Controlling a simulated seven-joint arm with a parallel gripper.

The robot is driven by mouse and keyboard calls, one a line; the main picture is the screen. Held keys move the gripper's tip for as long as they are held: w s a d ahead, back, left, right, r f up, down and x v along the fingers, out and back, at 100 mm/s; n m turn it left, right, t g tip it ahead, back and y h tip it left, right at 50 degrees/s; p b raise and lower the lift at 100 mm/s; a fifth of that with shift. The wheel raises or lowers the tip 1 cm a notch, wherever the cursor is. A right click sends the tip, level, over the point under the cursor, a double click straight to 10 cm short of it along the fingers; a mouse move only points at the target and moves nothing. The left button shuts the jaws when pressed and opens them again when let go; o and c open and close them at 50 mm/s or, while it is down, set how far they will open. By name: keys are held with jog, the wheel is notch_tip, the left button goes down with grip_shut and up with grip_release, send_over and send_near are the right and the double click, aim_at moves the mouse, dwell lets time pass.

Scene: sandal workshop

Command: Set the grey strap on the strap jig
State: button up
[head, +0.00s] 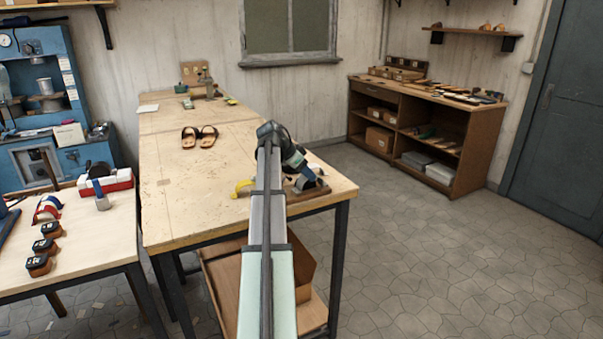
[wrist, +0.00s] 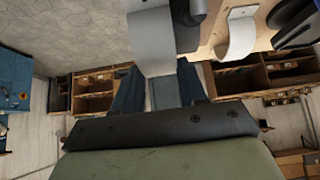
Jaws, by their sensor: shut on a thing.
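My gripper (wrist: 160,92) is shut on the grey strap (wrist: 152,42), a broad pale-grey band that extends up from between the blue-grey fingers in the wrist view. In the head view my gripper (head: 303,172) is low over the near right part of the long workbench. The strap jig, with a wooden base (head: 298,193) and a grey upper part, is right by it, partly hidden by my arm. In the wrist view a grey rounded form (wrist: 193,12) stands close to the strap; I cannot tell if they touch.
A yellow curved strap (head: 243,188) lies left of my arm on the workbench (head: 190,220). A white curved strap (wrist: 238,35) shows in the wrist view. A pair of sandals (head: 199,136) lies farther back. A side table (head: 75,255) stands at the left; the bench's middle is clear.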

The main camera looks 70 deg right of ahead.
jog(key=shift+w+d+f, duration=0.2)
jog(key=shift+w+d, duration=0.4)
jog(key=shift+w+d+f, duration=0.15)
jog(key=shift+w+d, duration=0.45)
jog(key=shift+f, duration=0.4)
jog(key=o, duration=1.1)
jog(key=shift+f, duration=0.15)
jog(key=shift+r, duration=0.2)
jog(key=v, duration=1.2)
